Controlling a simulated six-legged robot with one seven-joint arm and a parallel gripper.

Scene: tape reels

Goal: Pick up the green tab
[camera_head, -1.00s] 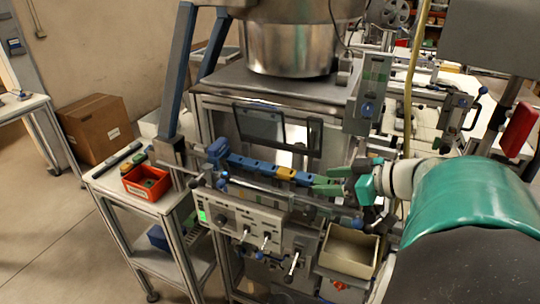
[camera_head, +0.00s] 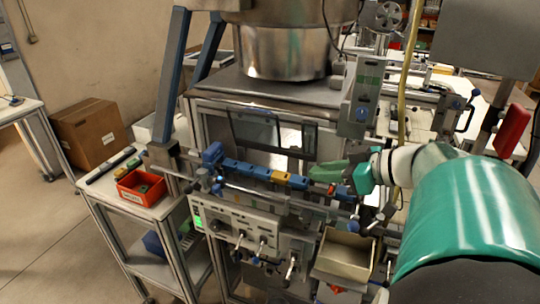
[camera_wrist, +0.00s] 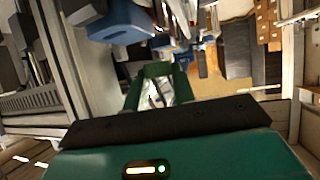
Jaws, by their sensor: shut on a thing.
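The green tab (camera_head: 322,173) is at the tips of my gripper (camera_head: 338,171) in the head view, just above the right end of the rail. My gripper is shut on it. The tab and the green fingers look alike, so their border is hard to make out. In the wrist view the green fingers of my gripper (camera_wrist: 157,88) reach forward, with a green piece (camera_wrist: 155,69) across their tips. The rail's row of blue blocks (camera_head: 241,167) with one yellow block (camera_head: 280,177) ends in a blue block beside the tab.
A control panel (camera_head: 247,230) with levers is below the rail. An open beige bin (camera_head: 345,254) is at its right. A red bin (camera_head: 140,187) stands on a side table at left. A metal bowl (camera_head: 283,50) stands above the machine. A yellow hose hangs near my arm.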

